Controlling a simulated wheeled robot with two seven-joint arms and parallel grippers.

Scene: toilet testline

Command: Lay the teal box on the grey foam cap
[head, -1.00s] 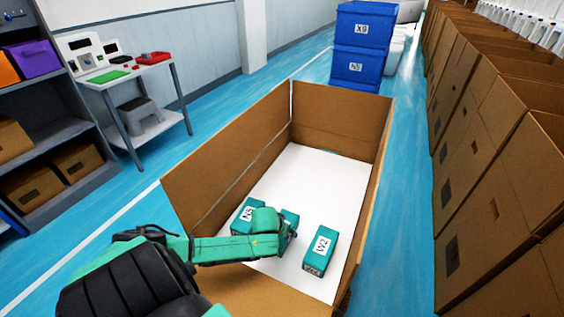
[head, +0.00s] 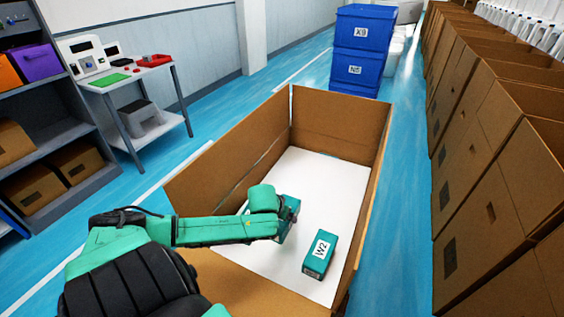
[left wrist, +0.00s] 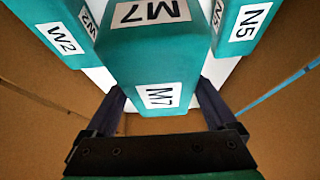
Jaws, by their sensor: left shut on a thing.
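My left gripper (left wrist: 160,105) is shut on a teal box labelled M7 (left wrist: 157,60), with a finger on either side of it. In the head view the held box (head: 291,208) is partly hidden by my green arm, over the pale, near-white foam cap (head: 325,180) inside the carton. I cannot tell its exact height above the cap. A teal box W2 (head: 321,253) lies on the cap to the right. A teal box N5 (left wrist: 249,28) shows in the left wrist view; my arm hides it in the head view. My right gripper is out of view.
The open carton's brown walls (head: 340,122) enclose the cap. The cap's far part is bare. Blue crates (head: 360,68) stand beyond, a row of cartons (head: 490,150) stands at right, and a small table (head: 130,78) and shelf stand at left.

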